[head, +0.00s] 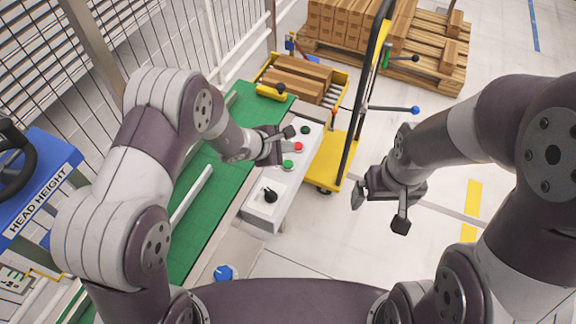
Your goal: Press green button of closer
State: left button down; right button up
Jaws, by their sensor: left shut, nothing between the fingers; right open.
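A light grey control box (265,215) stands beside the green conveyor. I cannot tell from labels which green button belongs to the closer. My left gripper (289,133) is shut and empty over the box's left edge, close to the red and dark green buttons. Contact with any button cannot be seen. My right gripper (379,212) is open and empty over the floor, right of the box.
A green conveyor (185,235) runs left of the box. A yellow-framed trolley (335,160) with a tall black post stands right of it. Brown cartons (305,75) lie beyond the box, and a pallet (425,75) with cartons stands further back. Floor around my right gripper is clear.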

aim_at(286, 166)
pick_arm(q)
notch_tip(286, 166, down, 4)
jog(key=b, duration=0.3)
jog(key=shift+f, duration=0.1)
dwell(1.7)
jog(key=shift+f+b, duration=0.4)
jog(key=shift+b, duration=0.45)
